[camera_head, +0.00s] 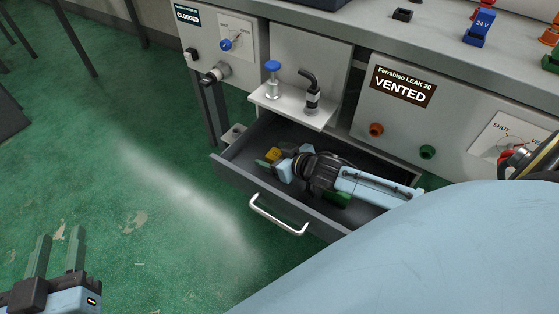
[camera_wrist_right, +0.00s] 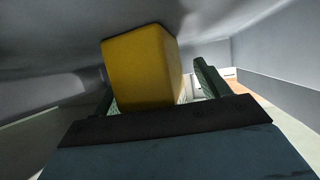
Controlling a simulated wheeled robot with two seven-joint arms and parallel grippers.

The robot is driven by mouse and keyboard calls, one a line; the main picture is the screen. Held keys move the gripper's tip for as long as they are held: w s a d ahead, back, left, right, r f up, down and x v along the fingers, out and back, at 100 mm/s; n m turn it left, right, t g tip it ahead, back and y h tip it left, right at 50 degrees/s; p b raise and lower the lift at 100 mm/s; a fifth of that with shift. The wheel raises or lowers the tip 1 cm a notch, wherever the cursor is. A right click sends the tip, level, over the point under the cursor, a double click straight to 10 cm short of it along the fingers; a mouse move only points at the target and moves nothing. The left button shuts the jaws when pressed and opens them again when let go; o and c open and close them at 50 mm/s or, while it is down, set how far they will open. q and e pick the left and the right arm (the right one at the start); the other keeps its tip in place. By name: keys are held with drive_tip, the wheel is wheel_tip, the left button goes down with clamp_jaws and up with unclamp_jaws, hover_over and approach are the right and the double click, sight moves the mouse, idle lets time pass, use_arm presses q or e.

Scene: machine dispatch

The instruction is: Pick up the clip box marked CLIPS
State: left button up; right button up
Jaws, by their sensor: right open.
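A yellow box (camera_head: 273,155) lies in the open grey drawer (camera_head: 240,178), near its left end. No CLIPS marking can be read on it, so I cannot tell for sure that it is the clip box. My right gripper (camera_head: 270,160) reaches into the drawer, with its fingers at the yellow box. In the right wrist view the yellow box (camera_wrist_right: 140,68) stands between the two green fingers, which are open; contact cannot be made out. My left gripper (camera_head: 59,240) is open and empty over the green floor at the lower left.
The drawer's handle (camera_head: 278,215) faces the front. A white shelf (camera_head: 290,106) with a blue-topped valve (camera_head: 272,80) and a black tap (camera_head: 311,90) juts out above the drawer's back left. A green item (camera_head: 338,197) lies under my right arm.

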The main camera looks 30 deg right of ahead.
drive_tip(key=shift+c, duration=0.2)
drive_tip(key=c, duration=1.2)
